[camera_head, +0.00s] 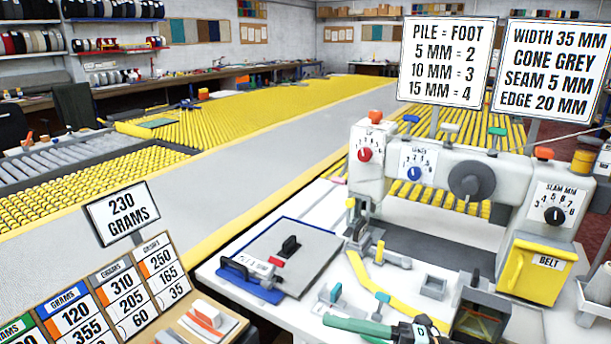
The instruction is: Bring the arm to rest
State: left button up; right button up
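Neither of my grippers and no part of my arms shows in the head view, so I cannot see what they hold. A large white binding machine (440,178) stands on the white workbench (226,290) at the right. It has a red dial (365,155), a blue dial (415,173), a black dial (554,215) and a dark handwheel (471,181). A yellow strip (385,294) runs along the bench in front of it. A green-handled tool (358,327) lies at the bottom edge, partly cut off.
A grey plate with a blue edge (290,250) lies on the bench left of the machine. Number cards (119,290) and a "230 grams" sign (121,212) stand at the lower left. Two signs (446,62) rise above the machine.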

jog(key=w+d+f+m+t+h+p, duration=0.1)
jog(key=d+f+m+t+h, duration=0.4)
jog(key=m, duration=0.5)
jog(key=w+d+f+m+t+h+p, duration=0.1)
jog(key=d+f+m+t+h+p, duration=0.25)
jog(key=m+t, duration=0.5)
pick_arm(q)
jog(key=r, duration=0.1)
jog(key=a+r, duration=0.1)
jog(key=s+r, duration=0.1)
jog(key=r, duration=0.1)
jog(key=shift+a, duration=0.2)
pick_arm(e)
jog(key=s+d+f+m+g+h, duration=0.3)
jog(key=s+f+m+g+h, duration=0.4)
jog(key=s+f, duration=0.8)
notch_tip(320, 180, down, 4)
jog(key=shift+s+f+m+g+h, duration=0.1)
jog(key=shift+s+m+g+h, duration=0.3)
jog(key=shift+m+g, duration=0.6)
pick_arm(q)
jog(key=shift+s, duration=0.1)
pick_arm(e)
jog(key=shift+w, duration=0.1)
